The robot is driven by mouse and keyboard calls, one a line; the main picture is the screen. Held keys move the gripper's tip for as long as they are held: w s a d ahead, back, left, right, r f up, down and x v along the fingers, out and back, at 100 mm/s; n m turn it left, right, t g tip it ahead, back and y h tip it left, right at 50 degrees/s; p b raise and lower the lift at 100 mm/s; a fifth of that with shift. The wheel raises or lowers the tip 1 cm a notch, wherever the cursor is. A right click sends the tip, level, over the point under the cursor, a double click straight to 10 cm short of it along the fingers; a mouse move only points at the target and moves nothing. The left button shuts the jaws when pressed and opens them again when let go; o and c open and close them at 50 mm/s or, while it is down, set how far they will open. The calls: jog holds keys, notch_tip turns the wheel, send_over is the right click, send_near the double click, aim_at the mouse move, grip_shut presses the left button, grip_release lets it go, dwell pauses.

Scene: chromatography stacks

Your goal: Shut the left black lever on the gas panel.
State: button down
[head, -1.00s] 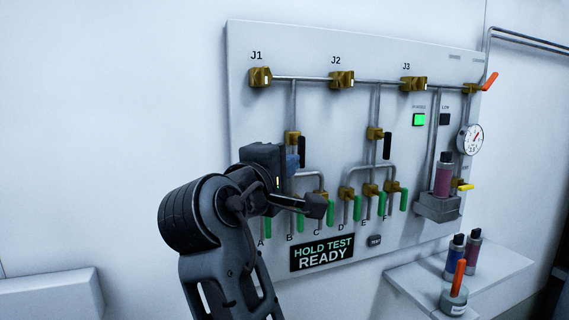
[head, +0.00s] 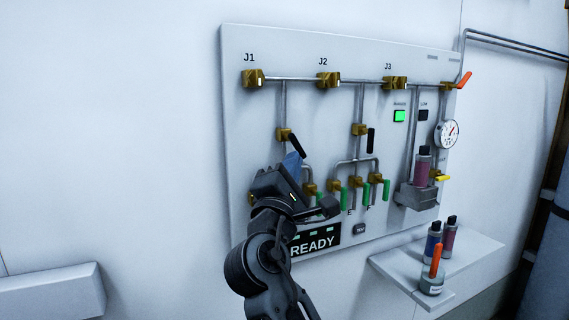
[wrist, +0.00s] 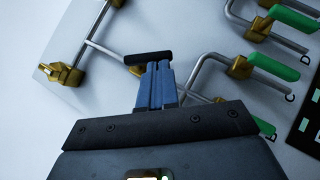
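The left black lever (head: 296,146) sits on a brass valve (head: 283,134) on the left pipe of the gas panel (head: 240,110). It slants down to the right. My gripper (head: 293,161) is just below the lever, its blue fingers pointing up at the lever's lower part. In the wrist view, the black lever (wrist: 148,58) lies across the tips of the blue fingers (wrist: 155,80). The fingers are side by side and look shut, with nothing seen between them. They seem to touch the lever, but contact is not certain.
The right black lever (head: 371,140) hangs straight down. Several green levers (head: 386,189) sit below, close to my gripper. A dark display (head: 318,240) is partly hidden by my arm. A shelf (head: 480,255) with bottles stands at lower right. The wall at left is clear.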

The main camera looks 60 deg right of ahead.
jog(key=n+t, duration=0.2)
jog(key=n, duration=0.1)
jog(key=s+d+n+t+b, duration=0.1)
jog(key=n+t, duration=0.2)
jog(key=d+n+t+b, duration=0.1)
jog(key=n+t, duration=0.2)
jog(key=n, duration=0.1)
jog(key=shift+s+d, duration=0.2)
jog(key=shift+s, duration=0.15)
jog(key=shift+s+d+r+n+t+y, duration=0.15)
jog(key=shift+d+r+n+t+y, duration=0.2)
jog(key=shift+n+t, duration=0.2)
jog(key=shift+a+f, duration=0.1)
jog(key=shift+f, duration=0.1)
